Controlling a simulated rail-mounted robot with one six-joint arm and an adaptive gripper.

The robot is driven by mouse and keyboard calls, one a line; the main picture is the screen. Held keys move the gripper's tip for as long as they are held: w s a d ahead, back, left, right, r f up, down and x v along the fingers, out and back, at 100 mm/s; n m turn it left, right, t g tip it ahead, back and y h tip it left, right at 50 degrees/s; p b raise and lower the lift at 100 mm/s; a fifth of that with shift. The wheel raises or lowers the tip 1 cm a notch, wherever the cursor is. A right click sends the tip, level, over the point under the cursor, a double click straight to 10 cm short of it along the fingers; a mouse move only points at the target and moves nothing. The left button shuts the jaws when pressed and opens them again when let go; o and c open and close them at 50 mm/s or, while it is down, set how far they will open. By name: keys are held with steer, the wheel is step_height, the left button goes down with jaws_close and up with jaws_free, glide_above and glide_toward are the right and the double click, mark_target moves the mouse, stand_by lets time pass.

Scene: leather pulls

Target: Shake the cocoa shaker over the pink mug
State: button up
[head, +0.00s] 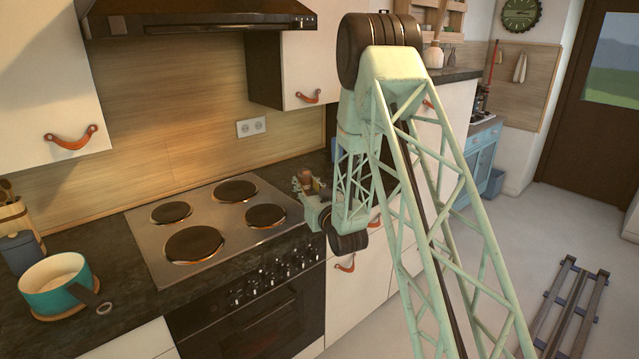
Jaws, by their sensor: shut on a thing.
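My gripper (310,187) is at the end of my pale green arm, above the right end of the dark counter, just right of the hob. It is shut on a small brownish thing (304,177), which looks like the cocoa shaker. That thing is partly covered by the fingers and too small to tell its tilt. I cannot make out the pink mug; my arm hides part of the counter behind the gripper.
The hob (215,217) with several burners lies left of my gripper. A teal pot (52,289) stands at the counter's front left by a dark blue canister (22,251). A range hood (200,14) hangs above. A slatted rack (573,312) lies on the floor at right.

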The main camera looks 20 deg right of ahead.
steer(key=s+a+r+h, duration=0.1)
steer(key=s+a, duration=0.3)
steer(key=a, duration=0.4)
steer(key=shift+r, duration=0.45)
steer(key=shift+d, duration=0.1)
